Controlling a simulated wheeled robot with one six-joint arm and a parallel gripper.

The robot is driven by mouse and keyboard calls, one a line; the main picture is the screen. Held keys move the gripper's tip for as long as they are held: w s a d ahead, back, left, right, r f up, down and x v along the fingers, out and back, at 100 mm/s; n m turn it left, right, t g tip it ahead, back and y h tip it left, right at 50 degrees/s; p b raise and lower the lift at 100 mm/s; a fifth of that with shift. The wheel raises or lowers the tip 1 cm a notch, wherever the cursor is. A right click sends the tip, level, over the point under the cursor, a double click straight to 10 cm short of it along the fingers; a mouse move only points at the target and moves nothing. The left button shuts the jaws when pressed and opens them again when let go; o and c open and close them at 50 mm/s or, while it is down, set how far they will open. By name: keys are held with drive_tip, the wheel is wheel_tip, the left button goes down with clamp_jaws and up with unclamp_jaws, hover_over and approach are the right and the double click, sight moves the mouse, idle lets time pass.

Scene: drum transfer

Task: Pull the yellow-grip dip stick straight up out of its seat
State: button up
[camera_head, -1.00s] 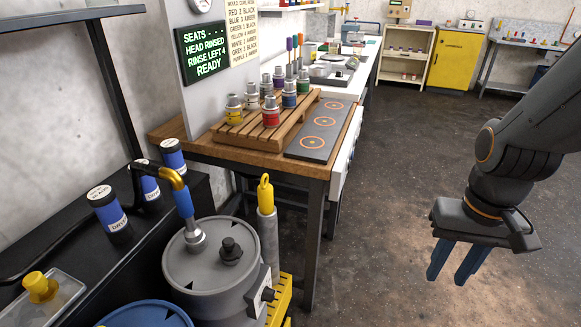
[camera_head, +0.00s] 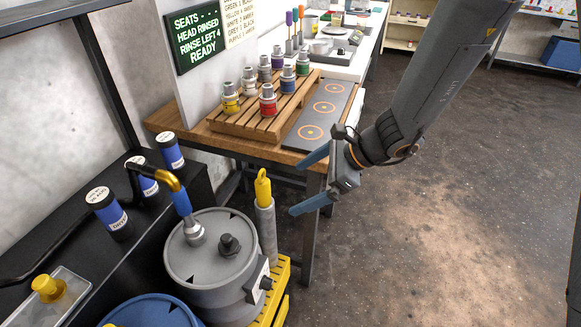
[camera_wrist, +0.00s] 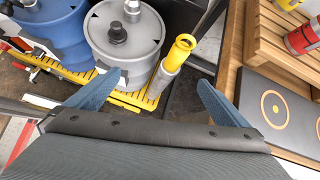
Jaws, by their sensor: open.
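The dip stick's yellow grip (camera_head: 263,187) stands upright with a loop at its top, in a grey tubular seat (camera_head: 266,228) beside the grey drum (camera_head: 212,255). My gripper (camera_head: 301,183) is open and empty, to the right of the yellow grip and apart from it, its blue fingers pointing left towards it. In the wrist view the yellow grip (camera_wrist: 181,50) and the top of its seat (camera_wrist: 164,78) lie between and beyond the two open fingers (camera_wrist: 158,92). The stick below the grip is hidden in the seat.
A wooden bench (camera_head: 183,145) with a slatted rack of small coloured-band canisters stands just behind my gripper. A blue drum (camera_head: 150,315) is at the front left. A hose with a blue handle (camera_head: 182,202) meets the grey drum's lid. Floor at right is clear.

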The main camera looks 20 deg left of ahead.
sight(263, 186)
drive_tip(key=shift+w+a+f+m+t+y+b, duration=0.2)
drive_tip(key=shift+w+a+f+m+b, duration=0.35)
drive_tip(key=shift+a+f+b, duration=1.05)
drive_tip(key=shift+w+a+f+m+t+y+b, duration=0.25)
drive_tip(key=shift+w+a+f+m, duration=0.45)
drive_tip(key=shift+a, duration=1.8)
drive_tip(key=shift+w+a+f+m+t+y+b, duration=0.15)
drive_tip(key=shift+w+a+f+m+b, duration=0.25)
drive_tip(key=shift+a+f+b, duration=1.25)
drive_tip(key=shift+a+r+p, duration=0.3)
drive_tip(key=shift+a+p, duration=0.1)
drive_tip(key=shift+p, duration=0.25)
clamp_jaws()
